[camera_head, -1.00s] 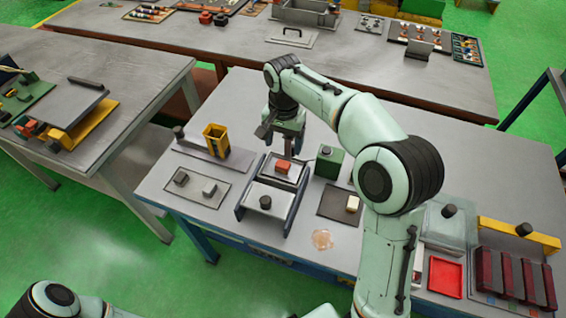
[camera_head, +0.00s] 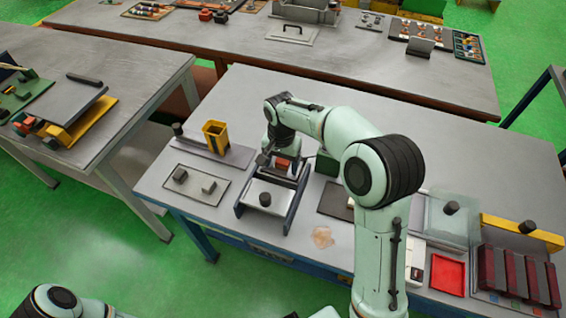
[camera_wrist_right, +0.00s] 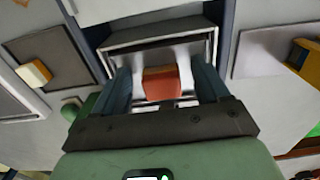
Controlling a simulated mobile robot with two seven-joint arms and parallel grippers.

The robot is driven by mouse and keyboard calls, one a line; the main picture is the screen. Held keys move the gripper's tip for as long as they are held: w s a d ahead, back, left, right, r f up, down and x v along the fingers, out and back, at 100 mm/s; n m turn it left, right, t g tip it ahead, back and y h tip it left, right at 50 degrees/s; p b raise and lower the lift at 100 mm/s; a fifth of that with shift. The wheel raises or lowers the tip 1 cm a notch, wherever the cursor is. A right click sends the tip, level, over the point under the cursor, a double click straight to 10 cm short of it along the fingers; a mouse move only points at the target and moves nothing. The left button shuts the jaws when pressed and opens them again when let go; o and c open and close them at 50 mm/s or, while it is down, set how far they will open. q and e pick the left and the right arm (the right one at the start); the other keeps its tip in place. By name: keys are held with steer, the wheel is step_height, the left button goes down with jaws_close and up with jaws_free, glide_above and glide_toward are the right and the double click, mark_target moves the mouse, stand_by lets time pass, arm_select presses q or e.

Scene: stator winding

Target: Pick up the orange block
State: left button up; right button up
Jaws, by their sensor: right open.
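The orange block (camera_head: 282,163) sits in the metal fixture with dark side rails (camera_head: 292,207) on the table. In the right wrist view the orange block (camera_wrist_right: 161,84) lies between the two fingers of my right gripper (camera_wrist_right: 162,85). The fingers are open, one on each side of it, with a gap showing beside the block. In the head view my right gripper (camera_head: 279,158) is low over the fixture, and the wrist hides part of it. My left gripper is not in view; only a piece of my left arm shows at the bottom left.
A yellow bin (camera_head: 215,137) stands left of the fixture. Left of it is a mat (camera_head: 186,196) with two grey blocks. A green box (camera_head: 327,162) stands close on the right, partly hidden by my arm. A red tray (camera_head: 447,275) lies at the front right.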

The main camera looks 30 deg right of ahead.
steer(key=c, duration=1.1)
steer(key=shift+r, duration=0.2)
